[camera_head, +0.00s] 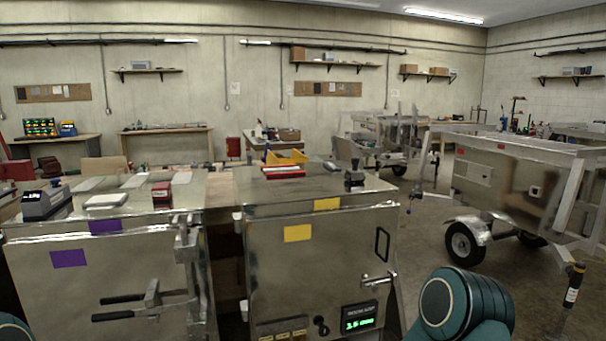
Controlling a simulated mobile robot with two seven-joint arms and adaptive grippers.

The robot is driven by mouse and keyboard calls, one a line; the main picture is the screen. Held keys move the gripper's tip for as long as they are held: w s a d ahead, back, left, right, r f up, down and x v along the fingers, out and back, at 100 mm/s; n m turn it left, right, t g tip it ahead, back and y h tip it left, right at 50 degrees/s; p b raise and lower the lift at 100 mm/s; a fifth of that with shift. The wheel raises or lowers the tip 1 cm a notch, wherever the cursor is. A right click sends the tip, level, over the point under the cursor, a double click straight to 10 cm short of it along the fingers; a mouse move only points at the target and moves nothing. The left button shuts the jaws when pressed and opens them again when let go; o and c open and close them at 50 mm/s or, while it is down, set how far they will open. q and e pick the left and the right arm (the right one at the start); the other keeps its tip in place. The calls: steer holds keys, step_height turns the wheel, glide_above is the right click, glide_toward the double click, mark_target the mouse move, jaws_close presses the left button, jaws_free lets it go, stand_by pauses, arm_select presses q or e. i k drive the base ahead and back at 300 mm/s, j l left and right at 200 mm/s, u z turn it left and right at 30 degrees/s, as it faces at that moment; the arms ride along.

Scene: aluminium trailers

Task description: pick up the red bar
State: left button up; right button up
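A red bar (283,172) lies flat on the top of the right metal cabinet (330,245), towards its back left, just in front of a yellow piece (287,157). It looks red with a pale strip along it. A second, smaller red block (161,190) sits on the top of the left metal cabinet (120,265), near its right side. Neither of my grippers is in view. Only a teal part of my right arm shows at the bottom right, and a sliver of my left arm at the bottom left corner.
A grey device (46,203) and a white flat item (106,201) sit on the left cabinet. A black knob-like item (354,179) stands at the right cabinet's right edge. Black latch handles (125,317) stick out at the left cabinet's front. A trailer (500,180) stands at right.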

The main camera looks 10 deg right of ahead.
mark_target(276, 173)
steer(key=i+l, duration=0.15)
steer(key=l, duration=0.25)
steer(key=i+l+z, duration=0.1)
steer(key=l, duration=0.3)
steer(key=i+l, duration=0.15)
steer(key=l, duration=0.25)
steer(key=i+l+z, duration=0.15)
steer(key=l, duration=0.25)
steer(key=i+l, duration=0.2)
steer(key=l, duration=0.15)
